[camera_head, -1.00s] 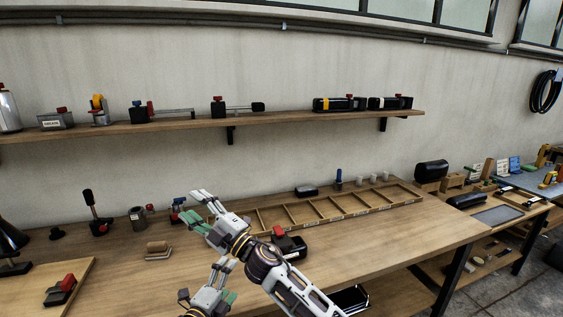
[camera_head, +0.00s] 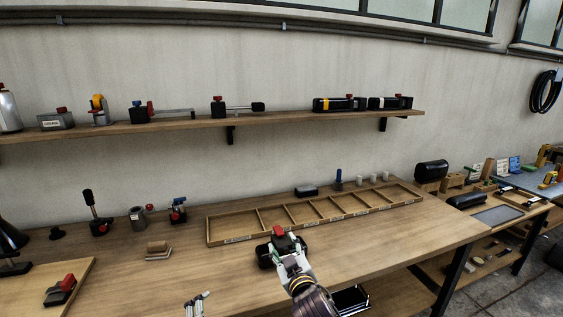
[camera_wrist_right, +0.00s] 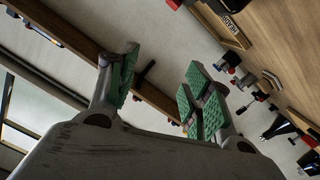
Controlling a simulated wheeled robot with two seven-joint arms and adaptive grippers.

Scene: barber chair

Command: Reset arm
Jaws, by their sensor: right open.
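My right gripper (camera_head: 285,252) is low over the workbench (camera_head: 240,277) in the head view, in front of a black device with a red top (camera_head: 279,233) and partly covering it. I cannot tell from the head view whether they touch. In the right wrist view my right gripper (camera_wrist_right: 158,88) is open, with green pads apart and nothing between them. My left gripper (camera_head: 196,305) shows only its finger tips at the bottom edge of the head view. Its opening is unclear.
A wooden compartment tray (camera_head: 225,237) lies behind the right gripper. Small blocks (camera_head: 157,250) and several small fixtures stand at the left. A wall shelf (camera_head: 190,125) holds several devices. The bench front between the blocks and my right gripper is clear.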

